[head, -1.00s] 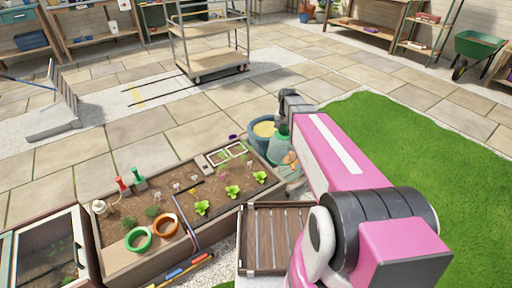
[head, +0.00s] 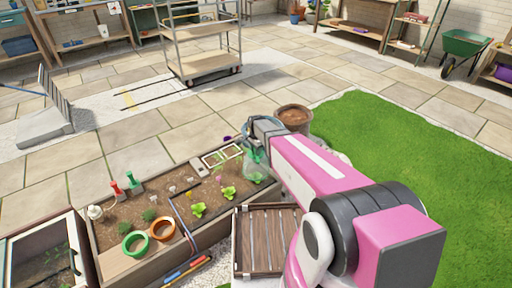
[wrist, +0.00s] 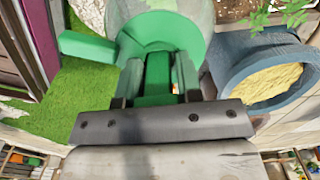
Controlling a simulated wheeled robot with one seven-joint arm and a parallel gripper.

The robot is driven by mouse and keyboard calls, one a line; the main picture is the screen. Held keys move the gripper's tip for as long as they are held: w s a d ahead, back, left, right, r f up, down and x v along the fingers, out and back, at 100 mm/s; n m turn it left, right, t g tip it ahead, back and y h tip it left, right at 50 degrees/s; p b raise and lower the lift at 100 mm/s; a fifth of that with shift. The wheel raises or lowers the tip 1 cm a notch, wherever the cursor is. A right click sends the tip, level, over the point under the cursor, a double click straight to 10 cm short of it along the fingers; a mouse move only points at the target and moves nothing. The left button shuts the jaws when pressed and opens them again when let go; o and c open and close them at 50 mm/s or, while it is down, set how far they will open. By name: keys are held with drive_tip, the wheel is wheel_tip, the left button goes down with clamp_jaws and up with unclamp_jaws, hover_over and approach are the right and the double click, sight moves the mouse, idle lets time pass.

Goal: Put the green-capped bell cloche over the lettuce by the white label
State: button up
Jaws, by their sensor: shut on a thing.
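My gripper (wrist: 158,85) is shut on the green cap (wrist: 160,50) of the bell cloche (head: 254,163). The cloche is clear with a green tint and hangs upright over the right end of the planter bed (head: 150,258). A lettuce shows green through or just behind its lower part; I cannot tell whether the rim touches the soil. Two other lettuces, a middle one (head: 228,192) and a left one (head: 198,210), stand uncovered. Small labels (head: 172,189) stand in the soil; which one is white by which lettuce is too small to tell.
A blue pot with pale yellow fill (wrist: 270,78) is close beside the cloche. A brown pot (head: 293,116) stands behind my arm. A slatted wooden crate (head: 268,240) sits in front. Green and orange rings (head: 163,228) and red and green-handled tools (head: 116,188) occupy the bed's left.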

drive_tip(key=shift+f, duration=3.95)
drive_tip(key=o, duration=0.8)
drive_tip(key=shift+o, duration=0.2)
wheel_tip(320, 180, up, 11)
drive_tip(key=shift+f, duration=0.15)
drive_tip(key=s+d+r+n, duration=0.5)
drive_tip(key=s+d, duration=0.2)
drive_tip(key=s, duration=0.3)
drive_tip(key=s+d+r+n, duration=0.6)
drive_tip(key=s, duration=0.5)
drive_tip(key=shift+d+r, duration=0.25)
drive_tip(key=shift+d, duration=0.15)
